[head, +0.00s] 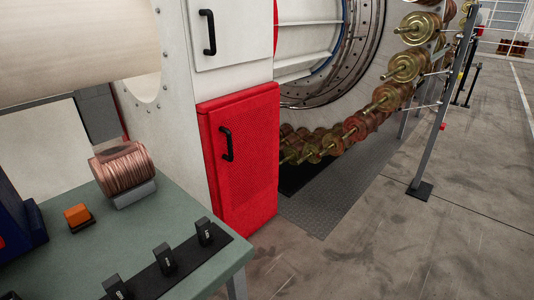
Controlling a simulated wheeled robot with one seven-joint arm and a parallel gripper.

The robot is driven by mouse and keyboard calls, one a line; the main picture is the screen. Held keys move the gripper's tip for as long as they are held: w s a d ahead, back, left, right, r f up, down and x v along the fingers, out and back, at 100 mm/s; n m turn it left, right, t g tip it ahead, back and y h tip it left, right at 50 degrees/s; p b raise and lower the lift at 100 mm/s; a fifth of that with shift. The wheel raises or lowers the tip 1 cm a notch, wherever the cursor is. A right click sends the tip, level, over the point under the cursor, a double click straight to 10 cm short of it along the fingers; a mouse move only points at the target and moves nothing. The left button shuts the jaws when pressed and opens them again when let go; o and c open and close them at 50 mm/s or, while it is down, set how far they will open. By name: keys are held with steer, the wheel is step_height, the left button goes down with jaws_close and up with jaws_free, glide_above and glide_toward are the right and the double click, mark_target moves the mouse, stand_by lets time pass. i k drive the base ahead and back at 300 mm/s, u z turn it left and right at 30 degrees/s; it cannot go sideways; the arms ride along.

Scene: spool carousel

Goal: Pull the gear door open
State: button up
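A red door (252,170) with a black vertical bar handle (227,144) near its left edge is low on the white machine housing. It looks shut. Above it is a white door (232,45) with a similar black handle (208,32), also looking shut. No label shows which of them is the gear door. My gripper is not in this view, so its state and its place relative to the doors are hidden.
A green-grey table (75,245) at lower left holds a copper wire spool (123,170), an orange block (78,215) and black clips (165,258). A ring with brass spools (405,66) stands right of the doors. A grey post (444,110) stands on open floor (390,245).

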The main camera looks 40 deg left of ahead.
mark_target(245, 134)
steer(key=i, duration=1.1)
steer(key=u, duration=1.9)
